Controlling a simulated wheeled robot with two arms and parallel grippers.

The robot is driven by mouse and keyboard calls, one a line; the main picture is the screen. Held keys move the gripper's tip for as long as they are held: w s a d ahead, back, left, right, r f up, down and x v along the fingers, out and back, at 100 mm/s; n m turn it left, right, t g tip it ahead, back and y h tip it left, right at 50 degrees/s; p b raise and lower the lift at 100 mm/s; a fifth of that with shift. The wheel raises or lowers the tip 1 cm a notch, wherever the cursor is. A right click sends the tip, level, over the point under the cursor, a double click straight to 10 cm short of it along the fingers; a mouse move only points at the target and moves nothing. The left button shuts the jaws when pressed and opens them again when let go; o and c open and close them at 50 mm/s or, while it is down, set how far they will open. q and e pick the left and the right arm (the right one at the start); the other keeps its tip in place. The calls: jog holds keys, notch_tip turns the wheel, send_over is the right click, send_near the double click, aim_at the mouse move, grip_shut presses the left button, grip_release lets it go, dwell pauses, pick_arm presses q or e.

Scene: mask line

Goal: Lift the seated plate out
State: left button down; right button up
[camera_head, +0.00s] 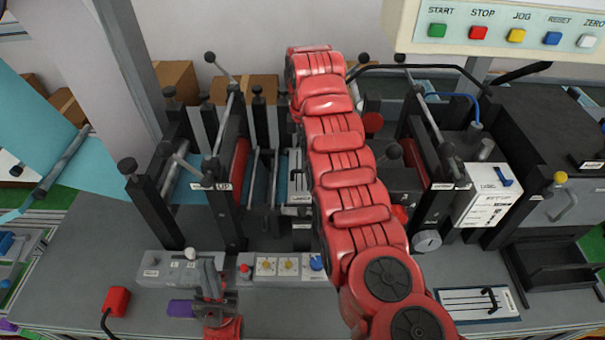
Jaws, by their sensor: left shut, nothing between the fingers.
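A flat pale plate (470,304) with dark slots and a black handle lies on the bench at the lower right. A similar pale slotted piece (298,184) sits in the middle of the machine, partly covered by my right arm. I cannot tell which one is the seated plate. My left gripper (209,275) is shut and empty at the lower left, in front of the control strip and apart from both pieces. My right arm runs from the lower right up across the machine. Its gripper is not visible.
The control strip (215,271) has several knobs and a red button. Dark posts and rollers (240,170) stand behind it. A red box (117,300) with a cable is at the left. A black tray (555,272) and gauge (427,241) are at the right. Bare bench lies around (275,312).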

aim_at(298, 193)
jog(key=shift+f, duration=0.6)
jog(key=shift+a+f+p, duration=0.15)
jog(key=shift+f+p, duration=0.15)
jog(key=shift+p, duration=0.3)
jog(key=shift+w+a+f+p, duration=0.1)
jog(key=shift+w+f+p, duration=0.05)
jog(key=shift+f+p, duration=0.3)
jog(key=shift+w+a+f+p, duration=0.15)
jog(key=shift+f+p, duration=0.2)
jog(key=shift+f, duration=0.2)
notch_tip(298, 193, down, 2)
jog(key=shift+f+p, duration=0.1)
jog(key=shift+p, duration=0.3)
jog(key=shift+f, duration=0.3)
grip_shut()
